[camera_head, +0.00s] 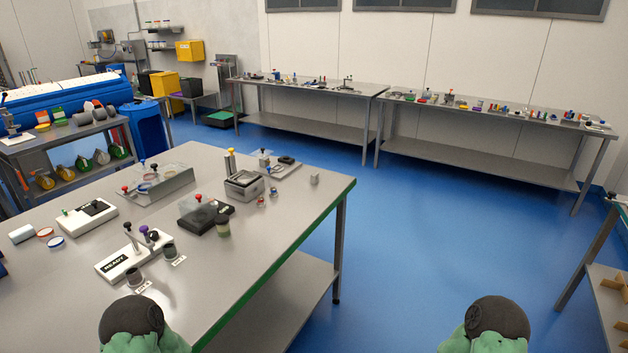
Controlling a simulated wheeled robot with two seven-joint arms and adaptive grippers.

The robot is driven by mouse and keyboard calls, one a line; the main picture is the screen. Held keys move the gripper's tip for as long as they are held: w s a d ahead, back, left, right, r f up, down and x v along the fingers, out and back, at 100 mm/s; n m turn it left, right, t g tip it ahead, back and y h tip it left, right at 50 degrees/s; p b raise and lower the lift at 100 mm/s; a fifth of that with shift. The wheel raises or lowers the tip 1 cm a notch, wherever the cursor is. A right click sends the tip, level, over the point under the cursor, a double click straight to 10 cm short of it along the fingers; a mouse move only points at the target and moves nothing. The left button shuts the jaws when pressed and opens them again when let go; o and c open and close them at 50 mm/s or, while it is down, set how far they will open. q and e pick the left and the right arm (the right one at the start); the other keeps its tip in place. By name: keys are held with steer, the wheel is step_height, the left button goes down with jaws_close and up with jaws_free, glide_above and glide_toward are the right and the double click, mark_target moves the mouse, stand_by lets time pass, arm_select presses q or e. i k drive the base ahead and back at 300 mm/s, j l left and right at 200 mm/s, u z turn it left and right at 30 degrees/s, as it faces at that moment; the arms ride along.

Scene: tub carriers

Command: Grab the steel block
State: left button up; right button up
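A small grey metallic-looking cube (314,179), which looks like the steel block, sits on the steel-topped table (270,225) near its far right corner. It stands alone, with bare tabletop around it. Neither of my grippers shows. Only a rounded dark and green part of each of my arms shows at the bottom edge, one at the left and one right of centre, both well apart from the block.
Left of the block are a grey box-like fixture (243,186), a dark-based fixture (198,216) and a white READY stand (125,262). The table has a green edge (290,253). Blue floor (400,240) is clear to the right. Long benches (500,115) line the back wall.

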mark_target(314, 179)
steer(key=u, duration=0.5)
steer(key=i+l+u, duration=0.15)
steer(key=l+u, duration=0.25)
steer(key=i+l+u, duration=0.15)
steer(key=u, duration=0.25)
steer(key=l+u, duration=0.75)
steer(key=l, duration=0.15)
steer(key=i, duration=0.05)
